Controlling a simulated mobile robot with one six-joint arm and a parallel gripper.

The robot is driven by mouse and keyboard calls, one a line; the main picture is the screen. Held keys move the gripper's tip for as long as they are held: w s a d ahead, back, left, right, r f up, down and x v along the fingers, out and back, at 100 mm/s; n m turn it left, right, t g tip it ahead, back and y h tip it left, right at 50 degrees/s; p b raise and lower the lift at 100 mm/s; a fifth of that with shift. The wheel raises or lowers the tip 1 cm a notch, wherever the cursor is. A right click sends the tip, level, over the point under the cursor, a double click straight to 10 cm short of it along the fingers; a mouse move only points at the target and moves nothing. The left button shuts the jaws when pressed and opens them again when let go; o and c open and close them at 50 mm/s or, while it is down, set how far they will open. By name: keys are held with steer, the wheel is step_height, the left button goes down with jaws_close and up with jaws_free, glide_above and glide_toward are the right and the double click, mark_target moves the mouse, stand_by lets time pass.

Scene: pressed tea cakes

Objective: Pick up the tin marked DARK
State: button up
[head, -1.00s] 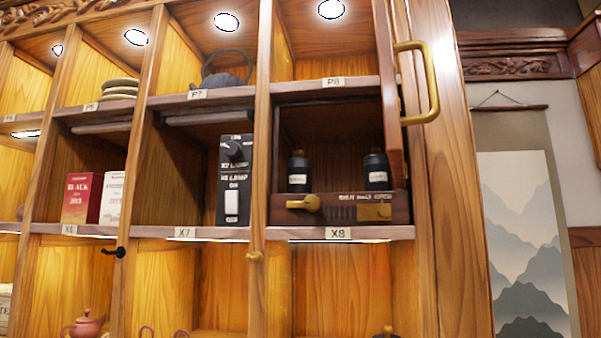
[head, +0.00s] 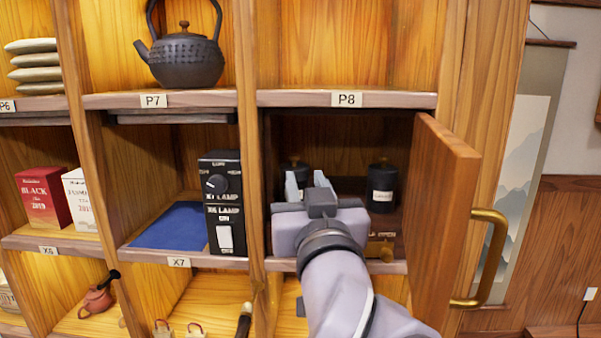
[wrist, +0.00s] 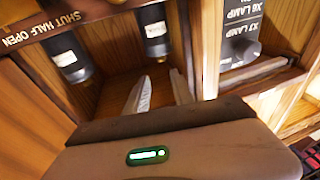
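Two dark lidded tins with white labels stand in the open compartment above the X8 tag. The left tin (head: 293,164) is mostly hidden behind my gripper (head: 306,181) in the head view; the right tin (head: 382,188) stands clear of it. I cannot read either label surely. In the wrist view, which is upside down, the left tin (wrist: 153,30) is just beyond my gripper (wrist: 160,77), and the right tin (wrist: 66,52) is to the left. My gripper's fingers are apart with nothing between them, pointing into the compartment toward the left tin.
A wooden door (head: 440,225) with a brass handle (head: 488,262) stands open on the right. A black lamp switch box (head: 222,203) and blue cloth (head: 172,226) are in X7. A dark teapot (head: 183,58) stands above. A divider (head: 250,150) bounds the compartment's left.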

mark_target(295, 160)
steer(key=p+x, duration=0.1)
steer(key=x, duration=0.6)
steer(key=shift+a+f+p, duration=0.1)
steer(key=shift+p, duration=0.3)
steer(key=p+x, duration=0.2)
steer(key=x, duration=0.3)
steer(key=shift+w+a+f+p, duration=0.15)
steer(key=shift+a+f+p, duration=0.1)
steer(key=shift+f+p, duration=0.15)
steer(key=shift+s+d+r, duration=0.1)
steer(key=shift+s, duration=0.35)
steer(key=shift+c, duration=1.4)
steer(key=shift+r, duration=0.1)
jaws_close()
steer(key=shift+w, duration=0.15)
steer(key=shift+f, duration=0.2)
